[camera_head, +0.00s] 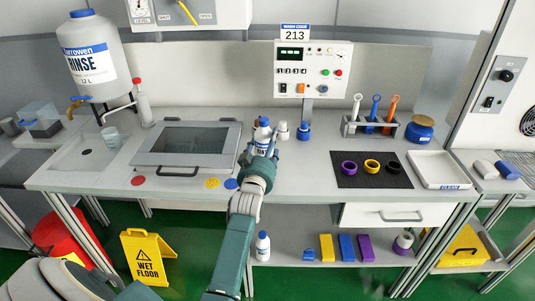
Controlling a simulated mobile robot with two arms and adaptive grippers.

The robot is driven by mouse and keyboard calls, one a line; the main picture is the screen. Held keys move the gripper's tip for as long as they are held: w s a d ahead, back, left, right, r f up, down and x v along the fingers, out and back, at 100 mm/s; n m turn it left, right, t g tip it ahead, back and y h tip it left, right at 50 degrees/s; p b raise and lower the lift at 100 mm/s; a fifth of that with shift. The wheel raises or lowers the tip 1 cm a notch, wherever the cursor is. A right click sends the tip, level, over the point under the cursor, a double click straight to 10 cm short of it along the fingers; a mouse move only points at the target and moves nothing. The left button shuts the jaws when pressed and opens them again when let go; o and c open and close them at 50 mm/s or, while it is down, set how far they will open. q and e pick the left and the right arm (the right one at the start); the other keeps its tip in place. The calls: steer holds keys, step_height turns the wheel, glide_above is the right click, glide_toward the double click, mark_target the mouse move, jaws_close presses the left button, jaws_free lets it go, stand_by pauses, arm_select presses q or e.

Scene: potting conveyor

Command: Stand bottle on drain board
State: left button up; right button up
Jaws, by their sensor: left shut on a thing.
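A white bottle (262,133) with a blue cap and a blue-and-white label is upright at the middle of the bench. My left gripper (261,154) is shut on it, with a finger on each side; the gripper partly hides its lower part. I cannot tell whether its base touches the bench. A shallow white tray (463,174) labelled CLEAN lies at the right end of the bench, and I cannot tell whether it is the drain board. My right gripper is not in view.
A lidded basin (187,146) is left of the bottle. A black mat (345,181) with several coloured rings lies between bottle and tray. Behind stand a rack of handled tools (353,128), a blue jar (420,131) and a control panel (338,62). Another bottle (262,247) stands on the lower shelf.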

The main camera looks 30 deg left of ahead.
arm_select(q)
steer(key=shift+f, duration=1.75)
steer(key=o, duration=1.3)
steer(key=shift+f, duration=0.25)
steer(key=o, duration=0.4)
steer(key=shift+c, duration=0.2)
steer(key=shift+r, duration=0.15)
